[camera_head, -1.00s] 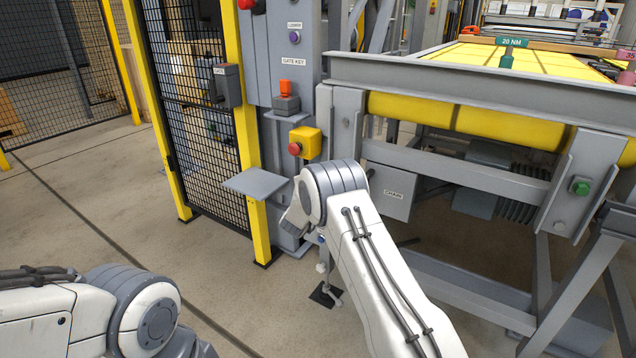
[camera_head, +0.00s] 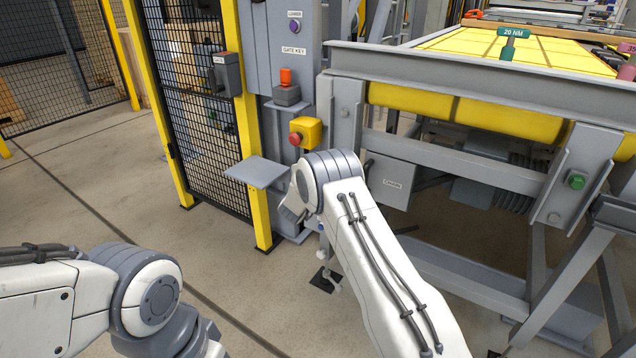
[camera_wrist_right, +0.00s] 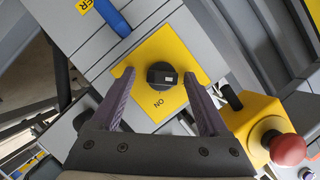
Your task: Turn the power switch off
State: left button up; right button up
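The power switch is a black round knob (camera_wrist_right: 162,75) on a yellow plate (camera_wrist_right: 150,53) in the right wrist view. A small pale mark shows on the right part of the knob. The word ON stands upside down below it in that picture. My right gripper (camera_wrist_right: 159,74) is open, with one purple finger on each side of the knob. I cannot tell whether the fingers reach down to the knob's depth; no contact shows. In the head view my right arm hides this gripper and the switch. My left gripper is out of view; only my left arm shows.
A red emergency button on a yellow box (camera_head: 311,132) is close to the right finger, and also shows in the wrist view (camera_wrist_right: 287,149). A blue handle (camera_wrist_right: 108,17) is at upper left there. A grey shelf (camera_head: 257,172) and the conveyor frame (camera_head: 450,88) flank my right arm.

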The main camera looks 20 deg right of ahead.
jog(key=shift+r, duration=0.1)
jog(key=shift+s+a+r, duration=0.1)
jog(key=shift+s+a, duration=0.05)
jog(key=p+v, duration=0.2)
jog(key=v, duration=0.8)
